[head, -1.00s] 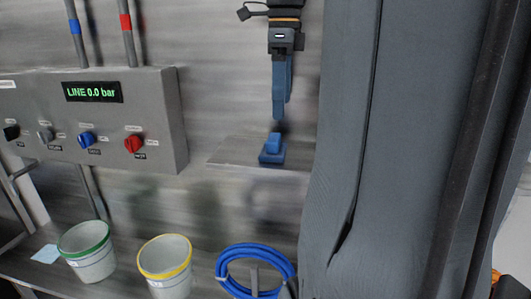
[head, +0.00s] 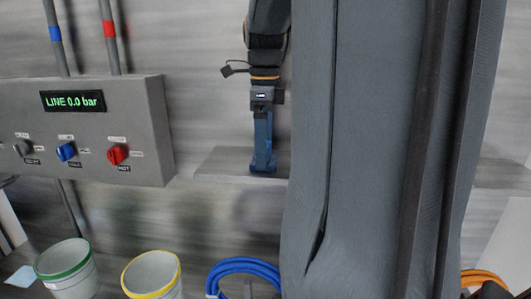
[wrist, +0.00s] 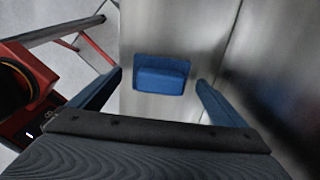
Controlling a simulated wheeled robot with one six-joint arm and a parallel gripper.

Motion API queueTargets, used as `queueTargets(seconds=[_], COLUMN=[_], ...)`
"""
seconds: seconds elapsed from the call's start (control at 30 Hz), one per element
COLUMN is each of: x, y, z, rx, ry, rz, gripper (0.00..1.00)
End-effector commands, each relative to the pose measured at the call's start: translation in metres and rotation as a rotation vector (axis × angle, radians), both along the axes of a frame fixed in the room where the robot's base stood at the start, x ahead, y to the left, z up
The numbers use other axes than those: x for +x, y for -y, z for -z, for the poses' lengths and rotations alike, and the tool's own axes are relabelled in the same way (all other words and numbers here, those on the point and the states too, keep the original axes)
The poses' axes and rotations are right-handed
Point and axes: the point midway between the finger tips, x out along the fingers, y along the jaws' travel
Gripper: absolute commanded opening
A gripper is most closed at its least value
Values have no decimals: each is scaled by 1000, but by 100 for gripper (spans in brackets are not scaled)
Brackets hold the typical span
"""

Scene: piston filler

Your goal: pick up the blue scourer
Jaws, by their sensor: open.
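The blue scourer (wrist: 162,77) is a small blue block with a raised part on a flatter base, lying on a metal shelf (wrist: 205,35). In the wrist view it sits between the two blue fingers of my gripper (wrist: 159,78), with a gap on each side. My gripper is open and empty, pointing down. In the head view my gripper (head: 262,163) is right over the scourer, and its fingers largely hide the scourer at the shelf (head: 222,164). I cannot tell the exact height of the fingertips over the shelf.
A grey control box (head: 90,135) with several knobs and a "LINE 0.0 bar" display is on the wall at left. Below stand a green-rimmed bucket (head: 68,272), a yellow-rimmed bucket (head: 152,277) and a coiled blue hose (head: 243,266). An orange coil (head: 485,277) shows at right.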

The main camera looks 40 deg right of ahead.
Motion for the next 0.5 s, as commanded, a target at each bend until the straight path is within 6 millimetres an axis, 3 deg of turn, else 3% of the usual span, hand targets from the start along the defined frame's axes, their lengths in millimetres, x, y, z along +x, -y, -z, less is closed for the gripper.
queueTargets(seconds=[0.13,0.37,0.5], x=[0,0,0], y=[0,0,0], z=[13,15,15], rx=[1,0,0], ry=[-1,0,0], rz=[0,0,0], gripper=[96,96,76])
